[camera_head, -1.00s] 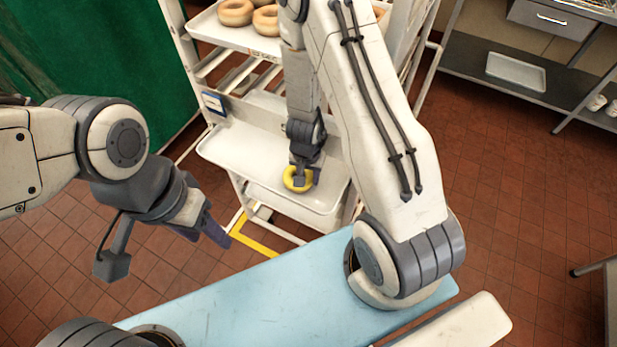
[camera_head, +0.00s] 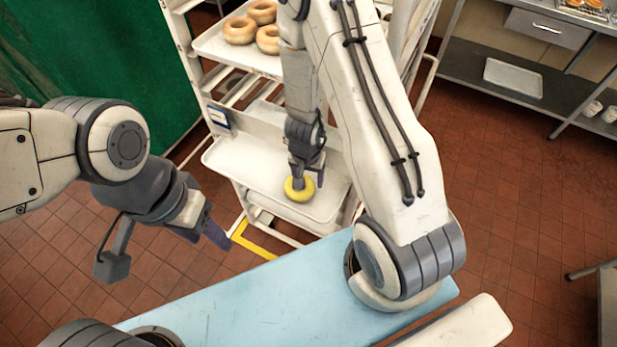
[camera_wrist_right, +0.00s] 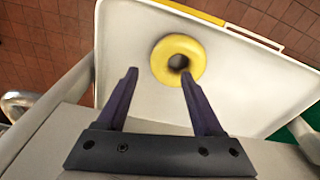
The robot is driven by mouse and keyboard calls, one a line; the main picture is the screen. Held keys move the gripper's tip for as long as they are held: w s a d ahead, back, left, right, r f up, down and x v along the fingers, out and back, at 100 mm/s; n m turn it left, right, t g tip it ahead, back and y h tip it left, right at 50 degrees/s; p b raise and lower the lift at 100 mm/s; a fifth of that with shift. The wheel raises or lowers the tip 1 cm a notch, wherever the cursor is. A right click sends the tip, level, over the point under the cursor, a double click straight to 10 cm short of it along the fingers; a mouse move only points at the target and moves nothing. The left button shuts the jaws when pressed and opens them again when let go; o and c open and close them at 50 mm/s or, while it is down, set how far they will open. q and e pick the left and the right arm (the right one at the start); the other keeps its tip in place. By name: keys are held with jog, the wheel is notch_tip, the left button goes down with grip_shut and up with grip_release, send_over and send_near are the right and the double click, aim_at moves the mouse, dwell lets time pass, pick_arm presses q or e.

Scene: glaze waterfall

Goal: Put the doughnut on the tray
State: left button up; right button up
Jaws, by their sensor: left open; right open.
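The yellow glazed doughnut (camera_head: 299,194) lies flat on the white tray (camera_head: 240,168) on a lower level of the rack. My right gripper (camera_head: 305,178) is just above the doughnut, fingers pointing down. In the right wrist view, the doughnut (camera_wrist_right: 165,62) lies on the tray (camera_wrist_right: 245,75), beyond the open fingers of my right gripper (camera_wrist_right: 159,74) and partly behind the right finger. Nothing is held between them. My left gripper (camera_head: 212,235) is empty, in the air left of the rack and above the floor.
An upper rack tray (camera_head: 215,42) holds several plain doughnuts. The white rack frame (camera_head: 191,60) surrounds the trays. My blue base top is in front. A grey counter with a shelf (camera_head: 470,75) stands at the back right, and a green curtain (camera_head: 100,70) at the left.

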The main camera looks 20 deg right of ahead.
aim_at(307, 191)
jog(key=s+a+r+n+y+p, duration=0.2)
jog(key=a+r+n, duration=0.2)
jog(key=a+r, duration=0.5)
jog(key=s+a+r+n+y+p, duration=0.1)
jog(key=s+a+r+n+p, duration=0.15)
jog(key=a+r, duration=0.6)
jog(key=s+d+r+n+h, duration=0.1)
jog(key=s+d+r+n, duration=0.1)
jog(key=s+r+n, duration=0.7)
jog(key=s+r, duration=0.4)
jog(key=shift+d+r+g, duration=0.25)
jog(key=shift+d+g, duration=0.05)
jog(key=shift+g, duration=0.1)
